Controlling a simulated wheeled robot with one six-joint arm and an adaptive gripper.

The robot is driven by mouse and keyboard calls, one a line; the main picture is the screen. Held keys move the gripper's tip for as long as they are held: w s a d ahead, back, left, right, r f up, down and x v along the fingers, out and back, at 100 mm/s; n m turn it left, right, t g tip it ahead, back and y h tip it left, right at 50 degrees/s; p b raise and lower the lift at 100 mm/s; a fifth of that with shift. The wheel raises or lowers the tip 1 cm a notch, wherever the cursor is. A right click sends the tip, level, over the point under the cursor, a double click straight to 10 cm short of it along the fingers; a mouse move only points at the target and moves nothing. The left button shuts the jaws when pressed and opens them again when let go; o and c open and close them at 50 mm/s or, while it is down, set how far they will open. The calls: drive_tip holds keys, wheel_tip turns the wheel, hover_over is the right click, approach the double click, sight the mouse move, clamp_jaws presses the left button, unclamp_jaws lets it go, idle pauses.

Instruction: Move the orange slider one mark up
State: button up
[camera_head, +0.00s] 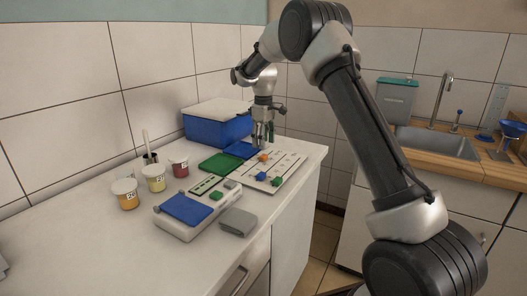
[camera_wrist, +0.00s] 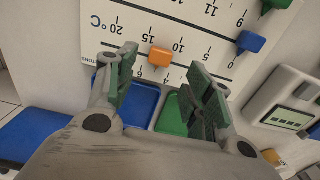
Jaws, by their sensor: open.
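The orange slider (camera_head: 263,157) sits on the white scale board (camera_head: 285,163) on the counter. In the wrist view the orange slider (camera_wrist: 160,57) is near the board's lower edge, close to the printed 15 and 10. The board's numbers appear upside down there. My gripper (camera_head: 263,142) points down over the board's far end. In the wrist view its open fingers (camera_wrist: 163,66) show on either side of the slider in the picture. Nothing is between them in their grip. I cannot tell the exact height of the fingertips above the board or whether they touch the slider.
A blue slider (camera_wrist: 250,42) and a green slider (camera_head: 277,181) are on the same board. A green tray (camera_head: 220,163), a blue tray (camera_head: 240,149) and a blue box (camera_head: 215,128) stand beside it. A scale-like device (camera_head: 187,210) and several jars (camera_head: 154,178) are nearer.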

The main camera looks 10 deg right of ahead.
sight(264, 156)
wheel_tip(264, 156, up, 6)
drive_tip(key=shift+r, duration=0.1)
idle(0.4)
